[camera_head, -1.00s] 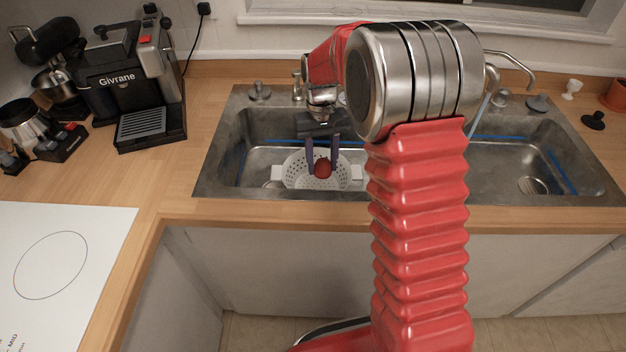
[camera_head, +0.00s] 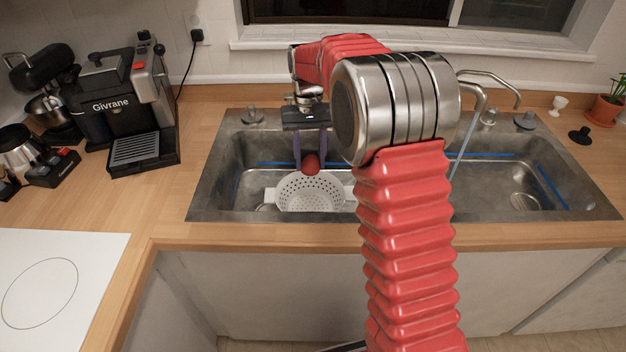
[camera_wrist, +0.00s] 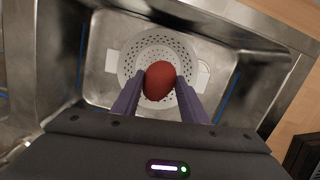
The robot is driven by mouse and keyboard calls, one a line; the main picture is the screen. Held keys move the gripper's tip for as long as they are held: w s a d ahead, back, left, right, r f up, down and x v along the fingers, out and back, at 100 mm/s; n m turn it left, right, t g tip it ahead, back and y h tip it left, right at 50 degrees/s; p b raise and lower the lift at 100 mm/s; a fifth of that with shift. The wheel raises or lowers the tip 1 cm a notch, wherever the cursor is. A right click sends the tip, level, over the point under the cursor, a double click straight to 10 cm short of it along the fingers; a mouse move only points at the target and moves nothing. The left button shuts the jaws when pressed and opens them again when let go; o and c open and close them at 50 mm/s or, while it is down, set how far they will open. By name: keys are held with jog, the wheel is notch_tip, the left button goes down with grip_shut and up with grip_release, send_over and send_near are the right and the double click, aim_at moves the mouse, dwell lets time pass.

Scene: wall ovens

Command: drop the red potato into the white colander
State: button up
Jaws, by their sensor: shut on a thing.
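The red potato (camera_head: 311,164) is held between the two purple fingers of my gripper (camera_head: 311,160). It hangs over the back part of the white colander (camera_head: 310,198), at about the height of its back rim or a little above. The colander stands in the left sink basin, with a handle on each side. In the wrist view the potato (camera_wrist: 158,81) is clamped between the fingertips (camera_wrist: 158,88). The colander (camera_wrist: 130,66) lies beyond it, and its visible inside is empty.
The steel sink (camera_head: 205,200) has a second basin at right, with a faucet (camera_head: 478,92) behind. A coffee machine (camera_head: 140,110) stands on the counter at left. A white hob (camera_head: 75,270) is at front left. A potted plant (camera_head: 607,108) is at far right.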

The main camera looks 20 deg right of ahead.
jog(key=w+r+m, duration=0.2)
jog(key=w+r, duration=0.1)
jog(key=r, duration=0.7)
jog(key=shift+w+a+r, duration=0.15)
jog(key=shift+w+a, duration=0.1)
jog(key=shift+a, duration=0.15)
